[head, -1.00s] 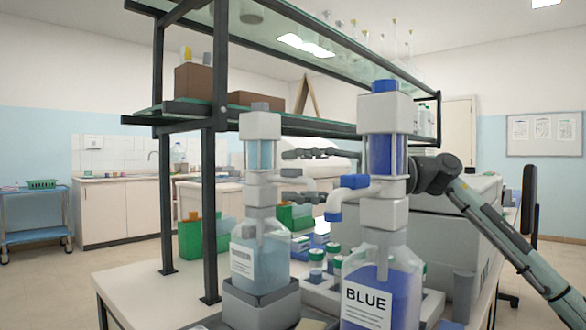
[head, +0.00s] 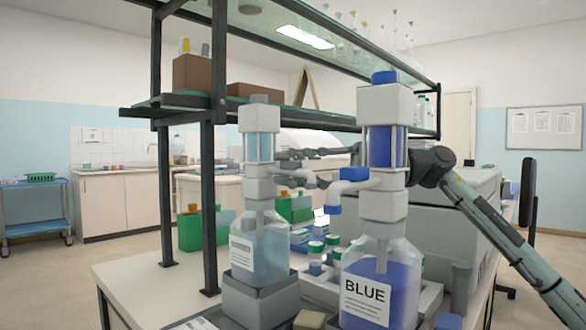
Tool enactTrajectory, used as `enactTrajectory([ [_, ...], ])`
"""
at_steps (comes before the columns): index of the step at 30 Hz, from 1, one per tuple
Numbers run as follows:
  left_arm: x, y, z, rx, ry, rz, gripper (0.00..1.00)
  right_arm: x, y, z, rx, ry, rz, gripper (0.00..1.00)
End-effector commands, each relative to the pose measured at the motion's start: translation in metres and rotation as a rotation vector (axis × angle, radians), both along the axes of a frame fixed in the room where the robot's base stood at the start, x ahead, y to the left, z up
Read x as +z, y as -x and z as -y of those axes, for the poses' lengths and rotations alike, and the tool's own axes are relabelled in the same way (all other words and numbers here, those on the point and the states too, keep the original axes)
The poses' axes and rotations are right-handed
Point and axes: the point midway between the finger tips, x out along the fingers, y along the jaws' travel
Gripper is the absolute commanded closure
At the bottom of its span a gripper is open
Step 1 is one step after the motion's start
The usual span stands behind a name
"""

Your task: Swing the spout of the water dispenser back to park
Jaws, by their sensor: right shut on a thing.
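The water dispenser (head: 259,186) is the left bottle with pale blue liquid, standing on a grey block. Its label is too small to read. Its white spout (head: 296,175) sticks out to the right from the pump head. My right gripper (head: 281,160) comes from the right behind the blue dispenser and is at that spout. It is shut on the spout; the far finger and exact contact are hard to see. The dispenser marked BLUE (head: 382,275) stands to the right, its own spout (head: 347,186) pointing left. My left gripper is not in view.
The shelf rack post (head: 208,205) rises left of the water dispenser. White-and-green-capped jars (head: 315,250) stand between and behind the bottles. A large grey machine (head: 450,215) is behind on the right.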

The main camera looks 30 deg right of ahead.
Motion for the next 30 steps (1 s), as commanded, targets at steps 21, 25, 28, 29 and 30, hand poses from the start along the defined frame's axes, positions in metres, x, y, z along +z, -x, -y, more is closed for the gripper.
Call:
enactTrajectory([
  [21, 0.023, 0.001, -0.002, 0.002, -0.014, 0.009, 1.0, 0.0, 0.003, -0.009, -0.133, 0.0, -0.001, 0.73],
  [25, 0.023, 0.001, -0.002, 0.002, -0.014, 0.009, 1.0, 0.0, 0.003, -0.009, -0.133, 0.0, -0.001, 0.58],
  [28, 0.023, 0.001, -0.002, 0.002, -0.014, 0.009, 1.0, 0.0, 0.003, -0.009, -0.133, 0.0, -0.001, 0.58],
  [29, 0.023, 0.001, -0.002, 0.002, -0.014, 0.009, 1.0, 0.0, 0.003, -0.009, -0.133, 0.0, -0.001, 0.58],
  [30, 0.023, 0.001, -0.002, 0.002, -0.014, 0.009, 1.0, 0.0, 0.003, -0.009, -0.133, 0.0, -0.001, 0.58],
])
